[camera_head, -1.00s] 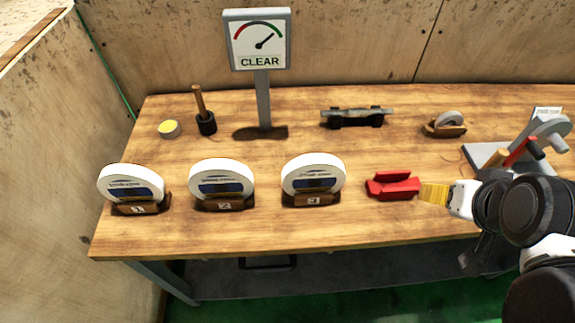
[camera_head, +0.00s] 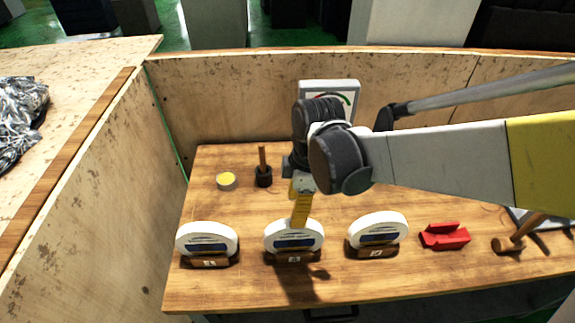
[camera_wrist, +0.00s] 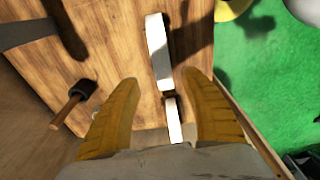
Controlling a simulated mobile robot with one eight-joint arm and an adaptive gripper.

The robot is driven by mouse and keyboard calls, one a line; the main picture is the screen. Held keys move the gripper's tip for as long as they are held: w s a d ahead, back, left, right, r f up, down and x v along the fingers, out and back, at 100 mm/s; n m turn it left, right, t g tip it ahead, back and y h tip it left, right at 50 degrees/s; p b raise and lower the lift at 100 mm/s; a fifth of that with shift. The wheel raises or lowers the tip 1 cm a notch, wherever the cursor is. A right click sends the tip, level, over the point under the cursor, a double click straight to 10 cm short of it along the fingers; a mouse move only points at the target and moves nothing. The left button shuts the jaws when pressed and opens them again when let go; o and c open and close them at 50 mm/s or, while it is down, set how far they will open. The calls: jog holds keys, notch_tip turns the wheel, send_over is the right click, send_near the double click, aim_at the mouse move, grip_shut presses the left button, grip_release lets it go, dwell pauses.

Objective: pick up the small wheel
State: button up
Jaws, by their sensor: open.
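Three white wheels of similar size stand in dark wooden cradles along the table's front: the left wheel (camera_head: 207,236), the middle wheel (camera_head: 293,240) and the right wheel (camera_head: 378,228). My gripper (camera_head: 300,220) points down at the middle wheel.
A red block (camera_head: 445,236) lies right of the wheels, with a wooden-handled hammer (camera_head: 520,235) beyond. Wooden walls border the table (camera_head: 215,285).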

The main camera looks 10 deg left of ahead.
aim_at(292, 233)
notch_tip(292, 233, down, 4)
jog(key=shift+s+a+f+b, duration=0.1)
jog(key=shift+f+b, duration=0.15)
jog(key=shift+b, duration=0.5)
jog(key=f, duration=0.2)
jog(key=f+b, duration=0.1)
jog(key=f, duration=0.1)
jog(key=f+b, duration=0.1)
jog(key=f, duration=0.1)
jog(key=shift+s+a, duration=0.25)
grip_shut()
